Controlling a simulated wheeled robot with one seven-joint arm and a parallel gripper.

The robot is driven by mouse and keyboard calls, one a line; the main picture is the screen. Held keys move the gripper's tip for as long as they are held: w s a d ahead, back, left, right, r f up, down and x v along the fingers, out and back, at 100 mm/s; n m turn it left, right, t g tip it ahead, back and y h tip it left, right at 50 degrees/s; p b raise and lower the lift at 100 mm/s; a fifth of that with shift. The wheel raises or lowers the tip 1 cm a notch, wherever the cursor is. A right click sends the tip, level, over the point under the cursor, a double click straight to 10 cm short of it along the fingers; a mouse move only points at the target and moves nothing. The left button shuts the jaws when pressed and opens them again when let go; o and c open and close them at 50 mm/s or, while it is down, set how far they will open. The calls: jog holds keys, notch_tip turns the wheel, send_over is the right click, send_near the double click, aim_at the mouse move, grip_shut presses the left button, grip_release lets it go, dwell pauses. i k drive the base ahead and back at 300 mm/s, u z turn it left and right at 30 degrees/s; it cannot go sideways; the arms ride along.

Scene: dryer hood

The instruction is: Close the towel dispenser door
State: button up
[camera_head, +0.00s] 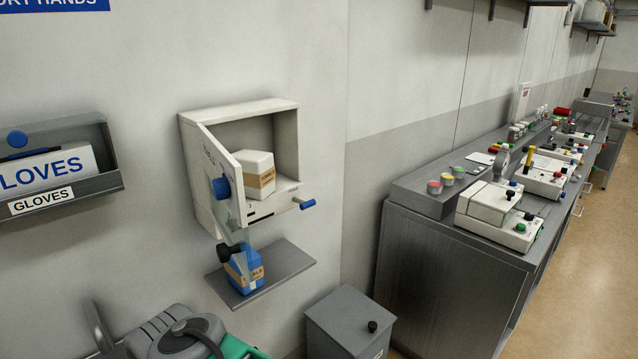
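The towel dispenser (287,135) is an open-fronted white box on the wall, left of the picture's middle. Its white door (207,160) is hinged on the left and stands partly open, swung out from the front. A round blue knob (220,187) sits on the door's face. A white and brown pack (258,172) is inside, partly hidden by the door. A blue-tipped lever (307,203) sticks out at the lower right of the box. My gripper is not in view.
Below the dispenser, a grey shelf (290,262) holds a blue pack (243,276), with a black knob (230,252) near it. A glove holder (85,190) is at left, a grey bin (350,318) below, and a metal counter (440,270) with devices at right.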

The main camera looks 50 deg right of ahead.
aim_at(217, 160)
jog(key=z, duration=0.35)
jog(key=k, duration=1.2)
jog(key=u, duration=1.1)
jog(key=i, duration=1.45)
jog(key=z, duration=0.65)
